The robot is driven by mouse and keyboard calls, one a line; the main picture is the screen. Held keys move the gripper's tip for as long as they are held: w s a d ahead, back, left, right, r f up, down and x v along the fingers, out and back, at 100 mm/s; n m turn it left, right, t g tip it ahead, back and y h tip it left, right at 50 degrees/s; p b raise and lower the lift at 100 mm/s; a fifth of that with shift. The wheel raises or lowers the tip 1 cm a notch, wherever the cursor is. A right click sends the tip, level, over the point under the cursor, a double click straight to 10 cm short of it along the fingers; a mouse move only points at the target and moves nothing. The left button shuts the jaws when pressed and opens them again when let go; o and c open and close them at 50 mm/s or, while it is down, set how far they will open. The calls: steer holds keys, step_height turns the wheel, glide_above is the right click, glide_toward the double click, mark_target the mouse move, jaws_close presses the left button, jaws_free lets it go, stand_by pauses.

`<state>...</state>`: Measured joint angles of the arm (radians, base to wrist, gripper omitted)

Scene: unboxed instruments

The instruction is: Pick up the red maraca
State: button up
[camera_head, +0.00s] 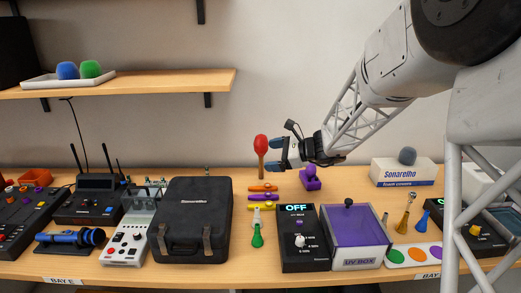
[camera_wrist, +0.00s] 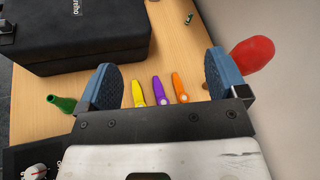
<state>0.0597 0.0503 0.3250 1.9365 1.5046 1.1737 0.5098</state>
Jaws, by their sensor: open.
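The red maraca (camera_head: 261,143) stands upright in the head view, its red head on top and its brownish handle below, just left of my gripper (camera_head: 274,155). In the wrist view the maraca's red head (camera_wrist: 254,53) shows beyond the outer side of the right finger, not between the fingers.
Below lie an orange kazoo (camera_wrist: 179,88), a purple kazoo (camera_wrist: 161,91) and a yellow kazoo (camera_wrist: 138,93). A black case (camera_head: 190,220), an OFF-display box (camera_head: 300,245) and the UV box (camera_head: 357,240) stand in front. A shelf (camera_head: 160,84) hangs at upper left; the wall is close behind.

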mark_target(267, 148)
steer(key=w+d+f+m+t, duration=0.1)
steer(key=w+f+m, duration=0.1)
steer(key=w, duration=0.3)
steer(key=w+d+f+m+t+y, duration=0.1)
steer(key=w+f+m+t, duration=0.1)
steer(key=w+m, duration=0.1)
steer(key=w+d+f+m+t, duration=0.1)
steer(key=w+f+m+t, duration=0.1)
steer(key=w, duration=0.4)
steer(key=shift+w+f, duration=0.3)
steer(key=shift+x, duration=1.3)
steer(key=shift+r, duration=0.1)
steer(key=shift+r+x, duration=0.15)
steer(key=shift+x, duration=1.15)
steer(key=shift+r+x, duration=0.1)
steer(key=shift+x, duration=1.2)
steer(key=c, duration=1)
